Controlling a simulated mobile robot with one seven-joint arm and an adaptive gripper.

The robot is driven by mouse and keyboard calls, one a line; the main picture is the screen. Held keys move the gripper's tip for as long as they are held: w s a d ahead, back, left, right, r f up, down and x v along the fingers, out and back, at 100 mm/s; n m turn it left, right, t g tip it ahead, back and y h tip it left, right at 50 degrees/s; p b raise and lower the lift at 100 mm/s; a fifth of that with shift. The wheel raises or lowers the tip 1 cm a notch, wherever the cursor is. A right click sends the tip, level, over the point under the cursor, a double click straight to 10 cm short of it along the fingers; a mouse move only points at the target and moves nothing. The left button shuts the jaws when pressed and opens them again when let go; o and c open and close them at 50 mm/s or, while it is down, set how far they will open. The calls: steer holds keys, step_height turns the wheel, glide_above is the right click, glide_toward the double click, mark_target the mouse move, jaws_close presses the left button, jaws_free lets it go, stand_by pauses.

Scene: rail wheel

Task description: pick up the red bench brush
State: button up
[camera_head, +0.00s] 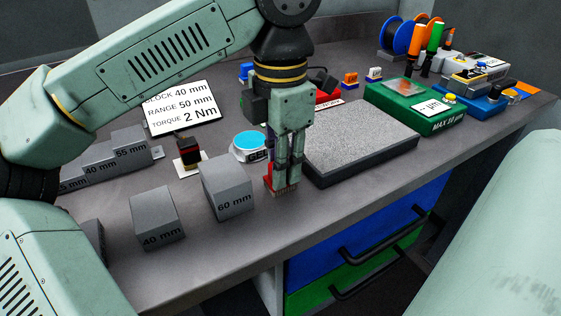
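The red bench brush (268,181) is on the grey bench near the front edge, between the 60 mm block and the granite plate. A strip of red and pale brown bristles show around and below the fingertips; most of the brush is hidden behind my gripper. My gripper (285,186) points straight down at the brush, its fingertips low over the bench and overlapping the brush in the picture. The fingers look close together. I cannot tell whether they grip the brush.
A 60 mm block (228,187) and a 40 mm block (158,218) stand left. A speckled granite plate (360,138) lies close right. Behind are a blue-topped round dial (250,144) and a red-and-black item (326,90). A green case (415,104) stands farther right. Bare bench lies in front.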

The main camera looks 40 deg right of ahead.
jaws_close()
steer(key=shift+r, duration=0.45)
steer(key=r, duration=0.1)
steer(key=s+r+b, duration=0.1)
steer(key=shift+d+r, duration=0.15)
steer(key=shift+r, duration=0.15)
steer(key=s+d, duration=0.1)
steer(key=s, duration=0.6)
steer(key=s+d+r+b, duration=0.1)
steer(key=s+d, duration=0.1)
steer(key=s, duration=0.5)
steer(key=shift+s+d+r, duration=0.25)
steer(key=shift+d, duration=0.05)
steer(key=shift+c, duration=0.5)
jaws_free()
jaws_close()
